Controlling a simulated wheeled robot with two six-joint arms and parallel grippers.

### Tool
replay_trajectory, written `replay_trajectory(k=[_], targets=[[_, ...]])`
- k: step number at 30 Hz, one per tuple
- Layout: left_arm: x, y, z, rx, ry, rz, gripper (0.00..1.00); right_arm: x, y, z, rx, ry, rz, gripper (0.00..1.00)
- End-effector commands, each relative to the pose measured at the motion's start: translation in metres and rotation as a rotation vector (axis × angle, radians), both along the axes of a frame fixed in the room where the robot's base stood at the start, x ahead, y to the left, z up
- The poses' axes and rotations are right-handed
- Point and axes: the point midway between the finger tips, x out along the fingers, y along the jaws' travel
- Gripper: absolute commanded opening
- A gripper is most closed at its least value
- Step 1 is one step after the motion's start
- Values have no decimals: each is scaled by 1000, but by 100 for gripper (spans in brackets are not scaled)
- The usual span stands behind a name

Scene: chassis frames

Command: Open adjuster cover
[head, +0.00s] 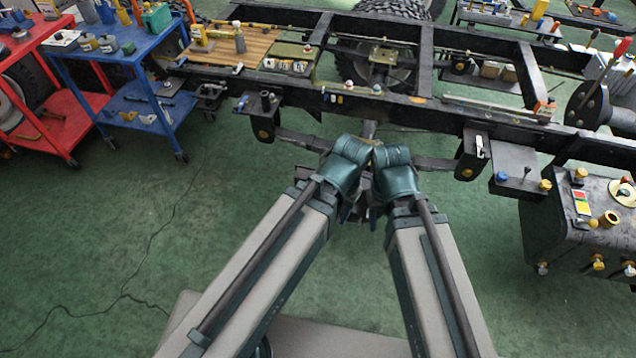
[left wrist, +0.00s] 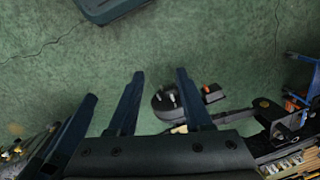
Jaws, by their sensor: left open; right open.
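In the left wrist view a dark rounded part (left wrist: 163,106) with several pale pins shows between and beyond the fingers of my left gripper (left wrist: 161,76). A small orange bit sits on a dark block (left wrist: 210,92) beside it. This may be the adjuster, but I cannot tell its cover apart. My left gripper is open and empty, its fingers pointing past that part. In the head view my two wrists meet at the near rail and hide what lies behind them. My right gripper (head: 373,213) is open, low below its wrist, its fingers partly hidden.
A black chassis frame (head: 418,107) spans the back. A blue cart (head: 125,72) and a red cart (head: 62,140) stand at the left. A dark cabinet (head: 556,245) with knobs stands at the right.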

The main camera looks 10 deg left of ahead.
Motion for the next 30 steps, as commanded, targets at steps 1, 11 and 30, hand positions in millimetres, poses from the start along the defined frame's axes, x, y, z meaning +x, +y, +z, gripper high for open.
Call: replay_trajectory(k=[1, 11, 30], targets=[[2, 0, -13, -8, -8, 0, 50, 0, 0, -13, 0, 0, 0, 50], [53, 5, -129, -154, -185, -2, 50, 0, 0, -131, 0, -2, 0, 50], [167, 58, -314, -348, -688, 57, 50, 1, 0, -366, -1, -7, 2, 50]])
